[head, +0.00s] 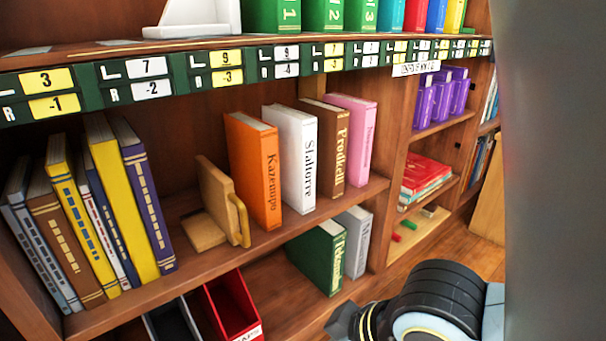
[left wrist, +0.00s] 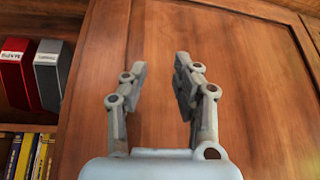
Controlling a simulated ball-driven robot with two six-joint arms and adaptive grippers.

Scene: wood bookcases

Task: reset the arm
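My left gripper (left wrist: 160,82) is open and empty in the left wrist view. Its two grey fingers stand apart in front of a plain brown wood panel (left wrist: 240,60). The left gripper does not show in the head view. One of my arms (head: 440,305) shows at the lower right of the head view, in front of the bookcase. Its dark joint and a pale ring are visible. I cannot make out any gripper fingers on it.
The bookcase shelf (head: 120,312) holds books and a wooden bookend (head: 218,205). An orange book (head: 253,170) stands beside it. A red file box (head: 232,305) is below. A grey column (head: 552,170) blocks the right side. In the left wrist view, books (left wrist: 28,155) stand at left.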

